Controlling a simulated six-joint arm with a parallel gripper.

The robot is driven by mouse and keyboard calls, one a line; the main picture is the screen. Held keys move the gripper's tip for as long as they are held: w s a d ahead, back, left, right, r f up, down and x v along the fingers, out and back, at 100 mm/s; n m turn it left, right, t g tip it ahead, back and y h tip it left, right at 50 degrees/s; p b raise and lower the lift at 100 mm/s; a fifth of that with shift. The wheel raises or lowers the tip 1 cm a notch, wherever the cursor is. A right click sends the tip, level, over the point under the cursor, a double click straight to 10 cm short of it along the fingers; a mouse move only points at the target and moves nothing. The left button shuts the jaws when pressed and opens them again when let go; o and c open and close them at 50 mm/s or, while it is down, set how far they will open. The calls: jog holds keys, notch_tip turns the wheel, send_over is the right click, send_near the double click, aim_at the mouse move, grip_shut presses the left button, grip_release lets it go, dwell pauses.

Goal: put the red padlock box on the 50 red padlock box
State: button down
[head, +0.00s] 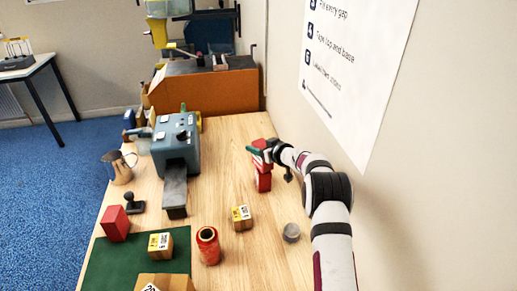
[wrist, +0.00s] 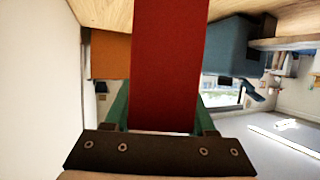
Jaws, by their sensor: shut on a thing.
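My gripper (head: 259,151) is at the right of the bench, its green fingers shut on a red box (head: 260,160). In the wrist view this red box (wrist: 166,65) fills the middle between the fingers. Directly below it in the head view is more red, seemingly a second red box (head: 264,183) standing on the bench. I cannot tell whether the two touch. Another red box (head: 115,223) stands at the left edge of the bench. No padlock print or number 50 is readable on any red box.
A blue-grey machine (head: 175,145) stands left of my gripper. Small cartons (head: 241,224) (head: 160,252), a red cylinder (head: 208,246) and a grey round thing (head: 291,233) stand nearer. A green mat (head: 108,265) lies front left. The wall is close on the right.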

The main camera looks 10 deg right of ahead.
jog(key=shift+f, duration=0.2)
jog(key=shift+c, duration=1.1)
grip_release()
